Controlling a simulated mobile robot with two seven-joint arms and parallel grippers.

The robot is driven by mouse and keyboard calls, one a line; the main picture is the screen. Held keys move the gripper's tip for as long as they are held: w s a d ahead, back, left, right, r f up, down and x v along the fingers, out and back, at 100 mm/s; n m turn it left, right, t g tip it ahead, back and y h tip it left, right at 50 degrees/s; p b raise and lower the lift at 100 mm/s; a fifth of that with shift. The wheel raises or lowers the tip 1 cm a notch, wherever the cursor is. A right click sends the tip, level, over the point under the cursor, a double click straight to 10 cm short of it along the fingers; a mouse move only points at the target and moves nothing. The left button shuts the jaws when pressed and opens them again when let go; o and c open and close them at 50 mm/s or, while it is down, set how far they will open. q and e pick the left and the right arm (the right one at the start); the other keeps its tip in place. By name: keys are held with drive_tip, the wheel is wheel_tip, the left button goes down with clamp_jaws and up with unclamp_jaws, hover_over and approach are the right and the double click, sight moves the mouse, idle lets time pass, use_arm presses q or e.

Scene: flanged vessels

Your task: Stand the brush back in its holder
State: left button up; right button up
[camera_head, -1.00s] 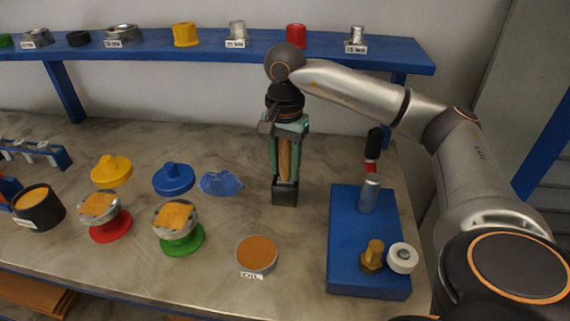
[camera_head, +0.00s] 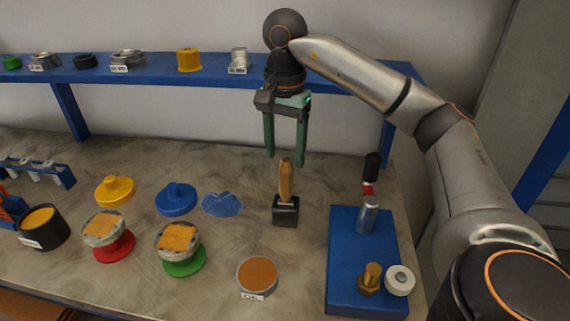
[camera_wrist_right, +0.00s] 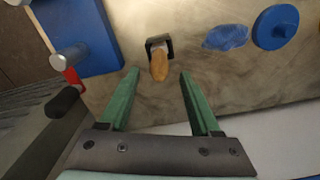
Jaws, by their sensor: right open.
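The brush (camera_head: 286,181) stands upright in its black holder (camera_head: 286,212) on the bench, with its wooden handle pointing up. Its lower end is hidden inside the holder. My right gripper (camera_head: 285,160) is open and empty above the handle, its two green fingers apart and pointing down. In the right wrist view the handle (camera_wrist_right: 159,66) shows beyond the open fingertips (camera_wrist_right: 160,72), with the black holder (camera_wrist_right: 152,42) around its base. My left gripper is not in view.
A blue block (camera_head: 345,262) with metal parts stands to the right. A blue cloth (camera_head: 222,204), a blue lid (camera_head: 176,199) and an oil dish (camera_head: 257,275) lie nearby. A blue shelf (camera_head: 210,74) runs behind the gripper.

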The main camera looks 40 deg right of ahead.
drive_tip(key=shift+r+p, duration=0.4)
drive_tip(key=shift+r, duration=0.85)
